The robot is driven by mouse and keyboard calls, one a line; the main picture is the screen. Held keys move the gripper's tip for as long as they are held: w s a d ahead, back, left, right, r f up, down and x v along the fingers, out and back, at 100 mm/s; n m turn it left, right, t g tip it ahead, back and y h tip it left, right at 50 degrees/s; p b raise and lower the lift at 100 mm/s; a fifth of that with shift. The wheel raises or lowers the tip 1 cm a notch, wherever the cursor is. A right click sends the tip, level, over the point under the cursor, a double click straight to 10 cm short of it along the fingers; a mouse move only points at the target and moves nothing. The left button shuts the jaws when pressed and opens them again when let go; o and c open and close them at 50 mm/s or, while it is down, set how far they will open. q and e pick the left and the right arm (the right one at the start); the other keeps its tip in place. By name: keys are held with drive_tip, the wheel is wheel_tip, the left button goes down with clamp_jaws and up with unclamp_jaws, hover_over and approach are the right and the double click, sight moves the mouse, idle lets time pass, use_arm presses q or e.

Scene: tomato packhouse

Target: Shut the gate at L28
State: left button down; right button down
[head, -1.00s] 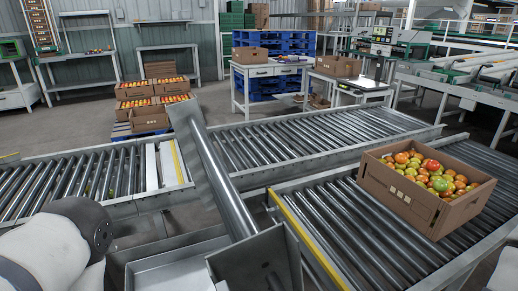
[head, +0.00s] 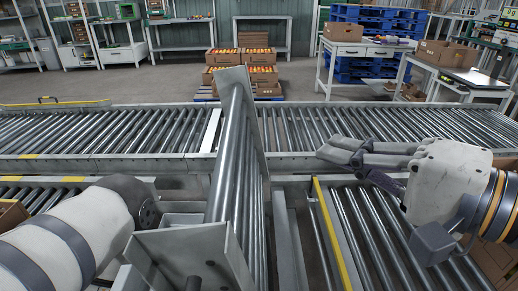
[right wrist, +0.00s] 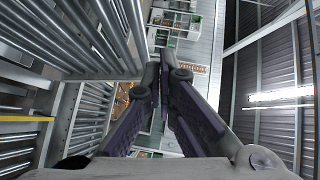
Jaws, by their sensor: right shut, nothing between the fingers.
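The gate (head: 232,150), a steel roller section, stands raised and steeply tilted in the middle of the head view, between the far conveyor and the near roller line. No L28 label is readable. My right gripper (head: 336,150) is to the right of the gate, apart from it, above the near edge of the far conveyor. Its fingers are together and empty. In the right wrist view the gripper (right wrist: 160,72) points forward with rollers to its left. My left arm comes in at lower left; its gripper is not in view.
The far conveyor (head: 100,135) runs across the view. A near roller line with a yellow edge strip (head: 338,245) lies right of the gate, with part of a brown carton (head: 494,262) at lower right. Tomato cartons (head: 222,58) stand on a pallet behind. A table (head: 362,52) is further right.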

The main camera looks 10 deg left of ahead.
drive_tip(key=x, duration=0.4)
drive_tip(key=s+a+x, duration=0.1)
drive_tip(key=x, duration=0.3)
drive_tip(key=s+x, duration=0.1)
drive_tip(key=x, duration=0.4)
drive_tip(key=shift+s+a+f, duration=0.15)
drive_tip(key=shift+s+a, duration=0.1)
drive_tip(key=shift+a, duration=0.1)
